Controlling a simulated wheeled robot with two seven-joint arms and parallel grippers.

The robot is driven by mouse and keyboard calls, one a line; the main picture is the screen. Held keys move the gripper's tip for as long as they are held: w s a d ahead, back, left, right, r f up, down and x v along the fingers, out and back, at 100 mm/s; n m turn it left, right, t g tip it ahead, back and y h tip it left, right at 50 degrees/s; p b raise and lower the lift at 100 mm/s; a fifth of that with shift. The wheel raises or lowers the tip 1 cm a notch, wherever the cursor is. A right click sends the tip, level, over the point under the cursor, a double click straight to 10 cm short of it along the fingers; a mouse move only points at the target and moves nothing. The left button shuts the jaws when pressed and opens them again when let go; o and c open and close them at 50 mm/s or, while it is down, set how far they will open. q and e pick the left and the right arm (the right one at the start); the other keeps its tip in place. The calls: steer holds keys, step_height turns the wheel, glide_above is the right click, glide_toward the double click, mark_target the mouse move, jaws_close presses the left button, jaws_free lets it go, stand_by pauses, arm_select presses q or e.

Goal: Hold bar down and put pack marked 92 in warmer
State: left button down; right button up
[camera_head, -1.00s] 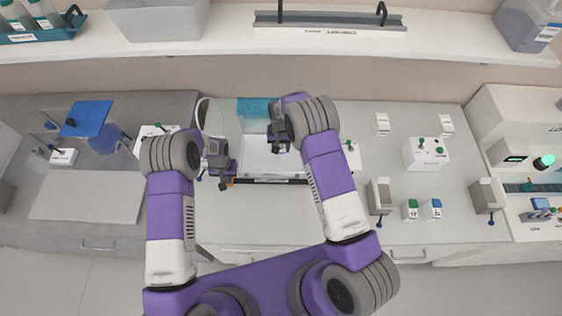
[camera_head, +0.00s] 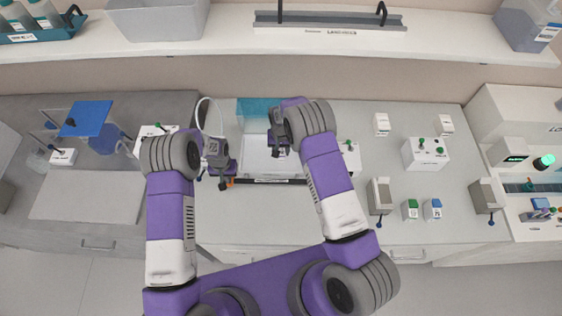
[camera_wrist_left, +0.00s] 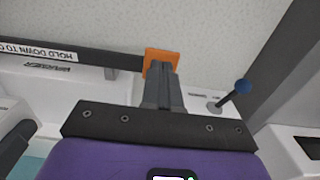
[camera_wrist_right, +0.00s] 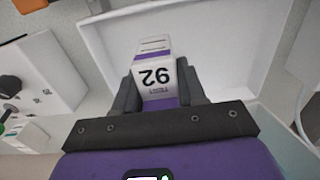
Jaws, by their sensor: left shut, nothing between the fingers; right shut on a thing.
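The warmer (camera_head: 252,172) is a white box with a translucent teal lid (camera_head: 252,108) raised at its back. Its dark bar (camera_wrist_left: 105,57), labelled hold down, ends in an orange pad (camera_wrist_left: 148,55). My left gripper (camera_head: 225,184) is shut and empty, its fingertips over the orange pad; whether they press on it I cannot tell. It also shows in the left wrist view (camera_wrist_left: 161,68). My right gripper (camera_head: 277,152) is shut on the white and purple pack marked 92 (camera_wrist_right: 156,72) and holds it over the warmer's white interior (camera_wrist_right: 215,50).
Two small packs, one green-topped (camera_head: 410,210) and one blue-topped (camera_head: 432,210), stand on the counter at right between two grey holders. A shelf (camera_head: 220,48) runs above the back.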

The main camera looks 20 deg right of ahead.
steer(key=shift+f, duration=0.1)
steer(key=shift+f, duration=1.8)
steer(key=shift+f, duration=0.25)
steer(key=shift+f, duration=0.2)
steer(key=o, duration=1.2)
steer(key=shift+c, duration=0.2)
